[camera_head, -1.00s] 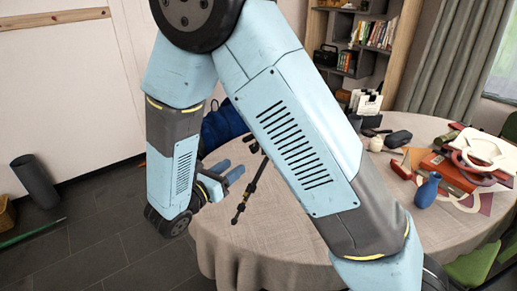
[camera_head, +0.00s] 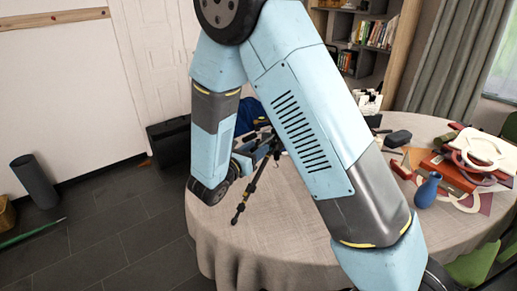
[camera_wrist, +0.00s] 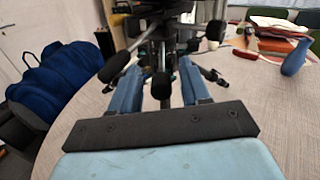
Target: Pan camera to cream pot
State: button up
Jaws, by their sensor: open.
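The black tripod (camera_head: 245,194) stands on the round table (camera_head: 280,225); one leg shows below my forearm, and its upper part is mostly hidden by my arm in the head view. In the wrist view the tripod's head and knobs (camera_wrist: 160,82) fill the space ahead of and between my fingers. My gripper (camera_wrist: 160,70) is open, one blue finger on each side of the tripod parts. I cannot tell whether either finger touches them. In the head view my gripper (camera_head: 266,151) is partly hidden beside the tripod. The cream pot is not visible now; my arm covers its place.
A blue vase (camera_head: 427,190), red books (camera_head: 447,174) and white cut-out shapes (camera_head: 487,150) crowd the table's right side. A blue bag (camera_wrist: 60,85) lies left of the table in the wrist view. The table's front is clear.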

jog(key=shift+w+d, duration=0.3)
grip_shut()
dwell(0.4)
